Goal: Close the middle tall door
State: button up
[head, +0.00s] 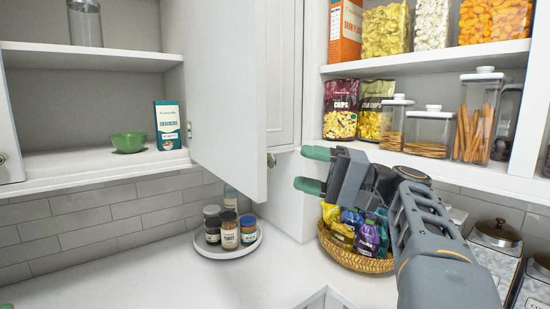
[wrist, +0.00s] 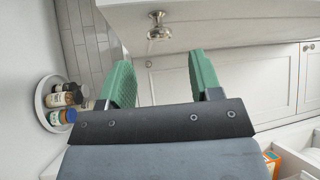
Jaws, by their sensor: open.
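A tall white door (head: 228,90) stands swung open in the middle of the head view, jutting out from the wall cabinet. Its lower edge hangs above the counter. A round metal knob (head: 271,160) shows near its lower right; the wrist view shows a knob (wrist: 159,28) on a white panel beyond the fingers. My gripper (head: 312,170) is right of the door, its green fingers pointing left towards the knob. In the wrist view my gripper (wrist: 160,76) is open with nothing between its fingers, apart from the knob.
A turntable (head: 206,250) with several jars stands on the counter below the door. A wicker basket (head: 355,262) of snack bags sits below my gripper. Open shelves (head: 450,57) with food containers are at right. A green bowl (head: 129,142) and crackers box (head: 167,125) are at left.

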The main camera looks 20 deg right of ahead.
aim_at(275, 162)
jog(key=p+x, duration=0.1)
jog(key=x, duration=0.5)
jog(key=shift+w+a, duration=0.1)
jog(key=shift+a, duration=0.1)
jog(key=shift+c, duration=0.4)
grip_shut()
